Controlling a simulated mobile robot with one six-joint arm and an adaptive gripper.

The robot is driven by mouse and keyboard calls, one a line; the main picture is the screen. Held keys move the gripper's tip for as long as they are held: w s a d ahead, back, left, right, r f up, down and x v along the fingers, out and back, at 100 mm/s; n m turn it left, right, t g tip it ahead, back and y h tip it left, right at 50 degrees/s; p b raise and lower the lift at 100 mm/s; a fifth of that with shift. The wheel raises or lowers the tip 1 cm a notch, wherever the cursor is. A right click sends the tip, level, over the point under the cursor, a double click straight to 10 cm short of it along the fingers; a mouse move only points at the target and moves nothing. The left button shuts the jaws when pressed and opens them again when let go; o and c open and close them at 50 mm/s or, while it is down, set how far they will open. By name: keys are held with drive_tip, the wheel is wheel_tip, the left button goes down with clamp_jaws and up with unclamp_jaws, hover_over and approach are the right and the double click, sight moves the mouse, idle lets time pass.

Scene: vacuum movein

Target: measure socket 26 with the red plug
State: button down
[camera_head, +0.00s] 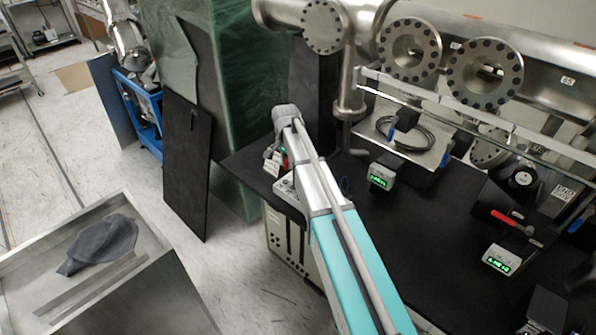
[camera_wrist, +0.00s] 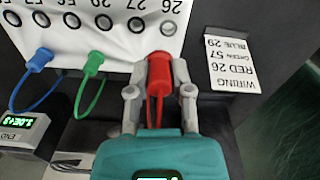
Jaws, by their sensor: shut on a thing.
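In the wrist view my gripper (camera_wrist: 160,88) is shut on the red plug (camera_wrist: 158,70), one finger on each side. A red cable loops down from the plug. The plug is at the lower edge of the white socket panel (camera_wrist: 120,42), whose numbers appear upside down. Socket 26 (camera_wrist: 168,27) is an open ring just above the red plug, slightly right; the plug's tip is apart from it. I cannot tell whether the plug still touches its resting place. In the head view my gripper (camera_head: 277,163) is small and partly hidden by my arm.
A green plug (camera_wrist: 93,63) and a blue plug (camera_wrist: 40,60) sit left along the panel's lower edge, with cables hanging. A wiring card (camera_wrist: 231,64) reads red 26. A meter (camera_wrist: 20,128) glows green at left. Pipes with flanges (camera_head: 410,45) stand behind the dark table.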

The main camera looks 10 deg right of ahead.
drive_tip(key=shift+w+a+f, duration=0.25)
drive_tip(key=shift+w+a, duration=0.1)
drive_tip(key=shift+w, duration=0.15)
drive_tip(key=shift+f, duration=0.1)
drive_tip(key=b, duration=0.5)
hover_over(285, 177)
drive_tip(key=s, duration=0.3)
drive_tip(key=shift+w+a+f, duration=0.1)
drive_tip(key=shift+a+f, duration=0.05)
drive_tip(key=shift+f, duration=2.25)
drive_tip(key=shift+f+b, duration=1.15)
drive_tip(key=shift+b, duration=0.05)
drive_tip(key=shift+c, duration=2.2)
unclamp_jaws()
drive_tip(key=shift+r, duration=0.2)
